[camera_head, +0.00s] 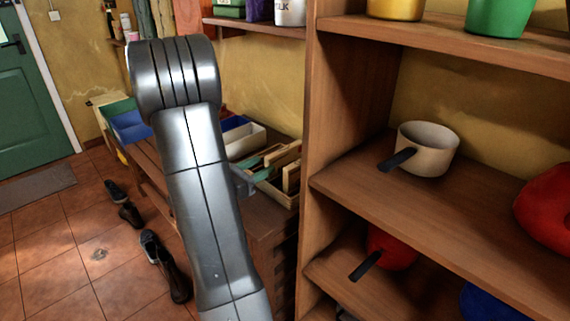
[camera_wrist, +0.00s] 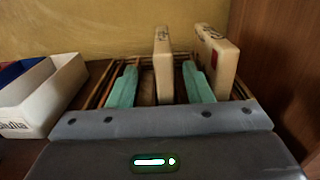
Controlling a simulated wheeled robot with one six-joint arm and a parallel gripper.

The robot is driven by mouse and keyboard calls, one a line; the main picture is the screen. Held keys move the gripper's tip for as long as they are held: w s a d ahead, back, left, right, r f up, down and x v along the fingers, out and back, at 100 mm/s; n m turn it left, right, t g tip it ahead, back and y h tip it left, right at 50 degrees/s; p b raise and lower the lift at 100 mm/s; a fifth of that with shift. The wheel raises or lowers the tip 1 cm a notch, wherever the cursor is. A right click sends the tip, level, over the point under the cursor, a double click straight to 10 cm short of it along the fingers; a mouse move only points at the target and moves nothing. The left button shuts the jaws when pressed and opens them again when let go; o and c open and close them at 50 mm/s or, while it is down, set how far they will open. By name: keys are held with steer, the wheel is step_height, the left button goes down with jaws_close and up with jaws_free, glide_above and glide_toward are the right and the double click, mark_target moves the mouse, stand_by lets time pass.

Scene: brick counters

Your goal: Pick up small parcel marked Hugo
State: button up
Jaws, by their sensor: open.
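A pale, thin parcel (camera_wrist: 163,70) stands upright in a slatted wooden crate (camera_wrist: 98,90) in the wrist view. A second pale parcel (camera_wrist: 222,62), with a red mark on its side, stands to its right. Both carry dark writing on top, too small to read, so I cannot tell which is marked Hugo. My gripper (camera_wrist: 159,68) is open, its teal fingers on either side of the first parcel, with a gap on both sides. The right finger lies between the two parcels. In the head view, my gripper (camera_head: 257,166) is at the crate (camera_head: 279,193), partly hidden by my arm.
A white box (camera_wrist: 38,100) with a label stands left of the crate. A tall wooden shelf unit (camera_head: 322,110) rises close on the right, holding a cream pot (camera_head: 428,150). Shoes (camera_head: 165,262) lie on the tiled floor at left.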

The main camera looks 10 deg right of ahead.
mark_target(266, 163)
steer(key=shift+x, duration=2.5)
steer(key=shift+s+d, duration=0.1)
steer(key=shift+s, duration=0.1)
steer(key=shift+c, duration=0.4)
jaws_close()
